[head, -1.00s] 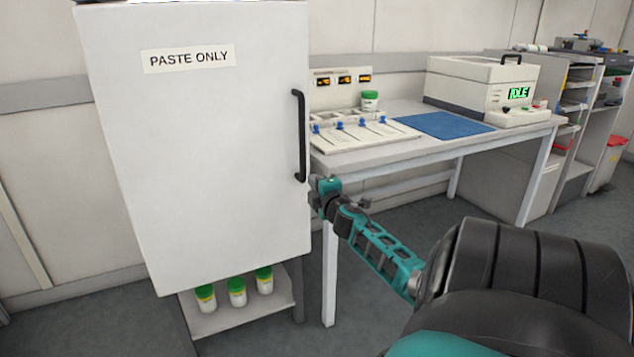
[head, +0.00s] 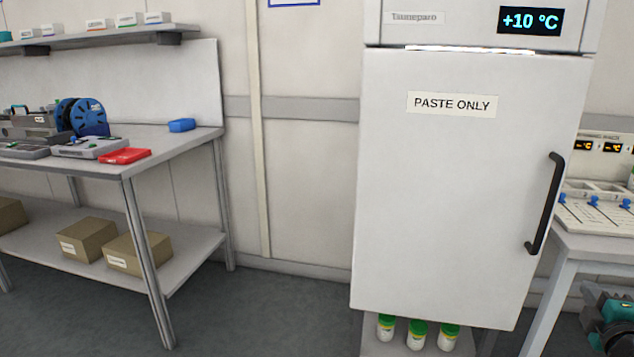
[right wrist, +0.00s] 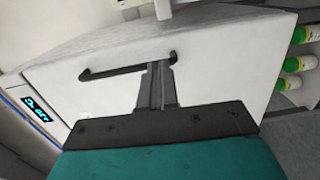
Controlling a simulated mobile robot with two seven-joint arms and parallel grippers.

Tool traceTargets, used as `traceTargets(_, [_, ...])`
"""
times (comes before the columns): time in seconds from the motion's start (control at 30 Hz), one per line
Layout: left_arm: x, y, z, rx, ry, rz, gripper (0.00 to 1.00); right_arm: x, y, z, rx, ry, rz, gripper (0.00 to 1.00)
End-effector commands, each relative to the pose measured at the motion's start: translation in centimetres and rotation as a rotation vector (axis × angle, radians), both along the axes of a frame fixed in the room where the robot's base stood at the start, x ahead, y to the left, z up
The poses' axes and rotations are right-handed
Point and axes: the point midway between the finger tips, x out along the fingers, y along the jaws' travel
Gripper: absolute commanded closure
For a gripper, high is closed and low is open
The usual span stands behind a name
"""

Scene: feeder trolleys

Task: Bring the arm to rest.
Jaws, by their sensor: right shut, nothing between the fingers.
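My right gripper (head: 608,322) shows only in part at the lower right edge of the head view, below the bench and to the right of the white fridge (head: 455,200). In the right wrist view its two fingers (right wrist: 157,72) are together with nothing between them. I cannot tell the gap to the door. My left gripper is out of view.
The fridge has a black handle (head: 546,204); a bright strip runs above its door. Green-lidded jars (head: 417,335) stand underneath. A bench (head: 585,243) is at right. A workbench (head: 190,139) with reels and boxes is at left. Floor between workbench and fridge is clear.

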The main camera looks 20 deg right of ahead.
Motion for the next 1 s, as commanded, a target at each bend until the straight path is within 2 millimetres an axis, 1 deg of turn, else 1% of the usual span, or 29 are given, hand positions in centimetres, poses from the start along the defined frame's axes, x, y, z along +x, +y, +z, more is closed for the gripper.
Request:
traceTargets(0.07, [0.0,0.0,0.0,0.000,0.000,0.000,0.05,0.7,2.3,-1.7,0.062,-0.003,0.026,1.00])
traceTargets(0.17, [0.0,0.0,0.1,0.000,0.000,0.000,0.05,1.9,7.1,-4.9,0.201,-0.013,0.073,1.00])
traceTargets(0.2, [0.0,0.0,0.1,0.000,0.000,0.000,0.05,2.3,9.5,-6.4,0.274,-0.016,0.093,1.00])
traceTargets(0.27, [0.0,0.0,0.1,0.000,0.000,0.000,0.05,2.7,13.6,-8.6,0.395,-0.016,0.123,1.00])
traceTargets(0.3, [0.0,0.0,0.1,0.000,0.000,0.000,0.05,2.9,16.4,-9.9,0.477,-0.016,0.140,1.00])
traceTargets(0.37, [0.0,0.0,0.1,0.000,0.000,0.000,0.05,3.0,20.7,-11.7,0.602,-0.010,0.163,1.00])
traceTargets(0.4, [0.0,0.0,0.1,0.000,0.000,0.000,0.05,2.9,23.6,-12.8,0.688,-0.004,0.175,1.00])
traceTargets(0.47, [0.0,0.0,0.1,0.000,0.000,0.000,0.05,2.5,28.0,-14.1,0.817,0.008,0.193,1.00])
traceTargets(0.5, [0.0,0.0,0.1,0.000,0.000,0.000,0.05,2.2,31.0,-14.8,0.903,0.019,0.203,1.00])
traceTargets(0.57, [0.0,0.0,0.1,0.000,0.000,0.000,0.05,1.6,35.4,-15.6,1.031,0.038,0.215,1.00])
traceTargets(0.6, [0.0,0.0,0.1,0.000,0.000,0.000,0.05,1.1,38.2,-15.9,1.114,0.053,0.221,1.00])
traceTargets(0.67, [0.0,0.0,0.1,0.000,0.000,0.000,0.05,0.2,42.4,-16.0,1.238,0.077,0.229,1.00])
traceTargets(0.7, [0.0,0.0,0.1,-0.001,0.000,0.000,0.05,-0.4,45.1,-16.0,1.317,0.095,0.234,1.00])
traceTargets(0.77, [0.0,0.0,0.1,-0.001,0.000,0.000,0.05,-1.4,49.0,-15.6,1.435,0.123,0.240,1.00])
traceTargets(0.8, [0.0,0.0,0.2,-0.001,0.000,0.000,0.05,-2.2,51.5,-15.2,1.512,0.144,0.242,1.00])
traceTargets(0.87, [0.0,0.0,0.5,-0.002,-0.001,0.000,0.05,-3.2,54.9,-14.1,1.618,0.173,0.246,1.00])
traceTargets(0.9, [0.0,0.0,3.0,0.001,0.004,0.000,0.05,-3.0,53.7,-12.1,1.588,0.165,0.237,1.00])
traceTargets(0.97, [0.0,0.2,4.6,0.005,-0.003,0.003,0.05,-3.1,53.2,-10.8,1.577,0.162,0.232,1.00])
traceTargets(1.0, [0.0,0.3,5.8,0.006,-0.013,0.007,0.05,-3.2,53.0,-10.0,1.572,0.159,0.228,1.00])
